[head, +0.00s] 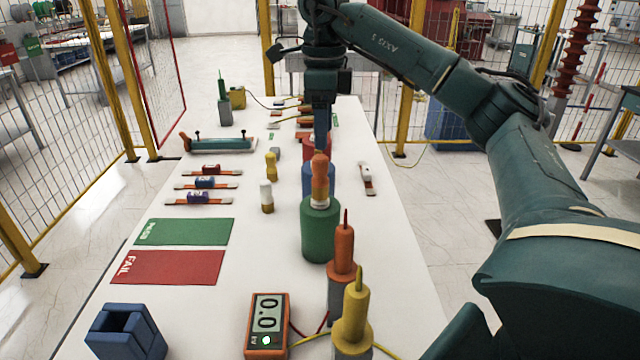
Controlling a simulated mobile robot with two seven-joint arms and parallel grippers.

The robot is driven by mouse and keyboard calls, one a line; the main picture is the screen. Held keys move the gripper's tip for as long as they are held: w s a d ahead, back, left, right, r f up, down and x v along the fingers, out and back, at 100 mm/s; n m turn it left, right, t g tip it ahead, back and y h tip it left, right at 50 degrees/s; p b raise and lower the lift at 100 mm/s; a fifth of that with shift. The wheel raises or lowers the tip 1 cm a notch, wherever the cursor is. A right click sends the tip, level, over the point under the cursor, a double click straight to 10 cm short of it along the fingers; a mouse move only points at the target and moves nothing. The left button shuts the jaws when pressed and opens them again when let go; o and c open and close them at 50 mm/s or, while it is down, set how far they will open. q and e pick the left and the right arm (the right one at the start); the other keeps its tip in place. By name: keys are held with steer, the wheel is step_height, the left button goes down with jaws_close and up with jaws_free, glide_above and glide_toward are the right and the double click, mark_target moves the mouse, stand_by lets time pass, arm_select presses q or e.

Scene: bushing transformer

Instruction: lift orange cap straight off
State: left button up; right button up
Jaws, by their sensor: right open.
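An orange cap (320,172) stands upright on top of a green cylinder (320,235) with a white collar, near the middle of the table. My right gripper (322,130) points straight down, in line with the cap and just above or behind its top in this view. Its jaws are open and hold nothing that I can see. I cannot tell how far the fingertips are from the cap. A blue cylinder (308,178) and a red cylinder (309,147) stand behind, partly hidden by the cap and my gripper. My left gripper is not in view.
An orange probe (343,250) and a yellow probe (352,322) stand upright in front, beside a meter (266,322). Small white (266,192) and yellow (271,166) posts stand to the left. Green and red mats (175,267) lie farther left.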

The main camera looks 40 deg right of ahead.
mark_target(320, 171)
step_height(320, 171, down, 4)
steer(key=shift+f, duration=0.2)
steer(key=shift+w+a+f+p, duration=0.15)
steer(key=shift+f+p, duration=0.2)
steer(key=shift+f, duration=1)
steer(key=shift+w+a+f+p, duration=0.1)
steer(key=shift+f+p, duration=0.2)
steer(key=shift+f, duration=1)
steer(key=c, duration=1.1)
